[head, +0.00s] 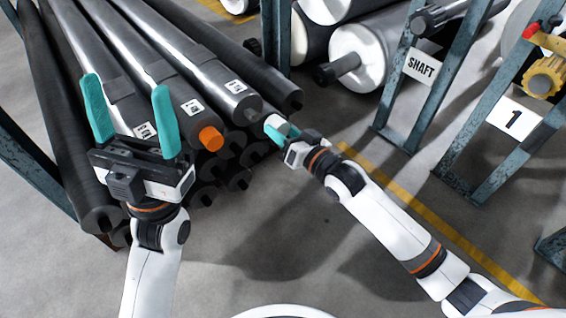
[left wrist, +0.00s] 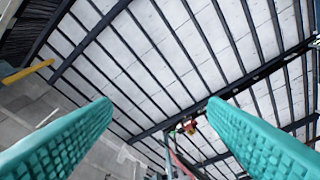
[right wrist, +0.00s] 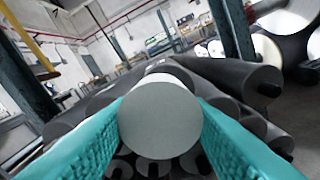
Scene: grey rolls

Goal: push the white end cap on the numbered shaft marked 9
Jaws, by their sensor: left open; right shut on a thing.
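The white end cap (head: 277,122) is held in my right gripper (head: 279,131), close to the end of a grey shaft (head: 212,72) with a white label (head: 236,87). In the right wrist view the cap (right wrist: 160,124) fills the space between the teal fingers, its round face toward the camera, hiding the shaft end behind it. I cannot tell whether cap and shaft touch. Label numbers are too small to read, so I cannot pick out shaft 9.
Another labelled shaft has an orange end cap (head: 210,138). More dark shafts are stacked below and beside. A blue rack post (head: 275,35) stands behind. A rack with a SHAFT sign (head: 421,66) and large rolls are at right. The floor in front is clear.

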